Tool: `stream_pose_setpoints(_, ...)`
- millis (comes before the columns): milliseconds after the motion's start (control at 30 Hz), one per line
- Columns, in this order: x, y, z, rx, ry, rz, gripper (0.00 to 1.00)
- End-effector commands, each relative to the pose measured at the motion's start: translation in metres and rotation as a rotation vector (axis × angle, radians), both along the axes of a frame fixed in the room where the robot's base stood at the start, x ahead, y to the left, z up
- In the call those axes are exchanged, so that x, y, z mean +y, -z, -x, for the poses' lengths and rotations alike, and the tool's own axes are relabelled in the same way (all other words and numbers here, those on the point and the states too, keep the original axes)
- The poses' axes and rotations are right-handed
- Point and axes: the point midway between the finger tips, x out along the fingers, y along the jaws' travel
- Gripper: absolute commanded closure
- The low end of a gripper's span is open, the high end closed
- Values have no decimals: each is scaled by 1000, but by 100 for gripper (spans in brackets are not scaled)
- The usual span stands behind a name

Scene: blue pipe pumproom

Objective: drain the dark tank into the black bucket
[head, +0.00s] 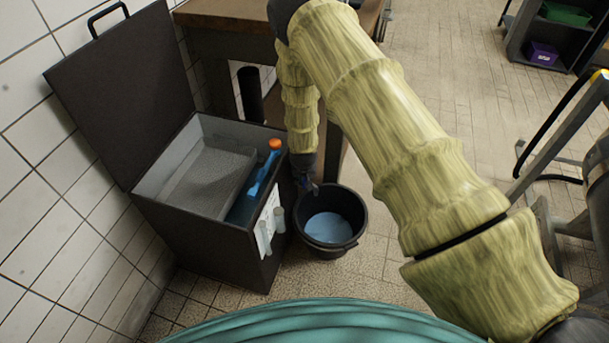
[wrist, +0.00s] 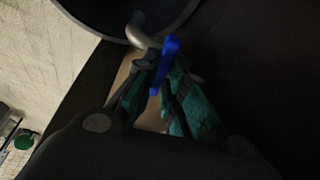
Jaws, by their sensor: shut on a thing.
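The dark tank (head: 200,235) stands against the tiled wall with its lid (head: 125,90) raised. The black bucket (head: 358,243) stands on the floor at the tank's right side, with pale blue liquid (head: 328,228) in it. In the wrist view the bucket's rim (wrist: 190,12) shows at the top, beside a curved metal spout (wrist: 140,30) on the tank's side. My gripper (wrist: 157,75) is shut on a blue valve lever (wrist: 169,50) by the spout. In the head view my gripper (head: 308,185) is partly hidden between tank and bucket.
A grey perforated tray (head: 205,180) and a blue tool with an orange end (head: 264,165) are in the tank. A wooden bench (head: 225,20) stands behind. A metal frame (head: 565,135) is at the right. Tiled floor (head: 440,95) lies open beyond my arm.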

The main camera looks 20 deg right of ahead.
Motion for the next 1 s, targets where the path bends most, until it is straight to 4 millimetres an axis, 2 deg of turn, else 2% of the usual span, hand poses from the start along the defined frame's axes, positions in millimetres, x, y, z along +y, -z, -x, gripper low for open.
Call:
stream_pose_setpoints(467, 0, -2, -3, -6, 12, 0, 100)
stream_pose_setpoints(500, 0, -2, -3, -6, 12, 0, 82)
stream_pose_setpoints(600, 0, -1, -2, -5, 12, 1, 66)
stream_pose_setpoints(1000, 0, -4, 0, -1, 13, -1, 66)
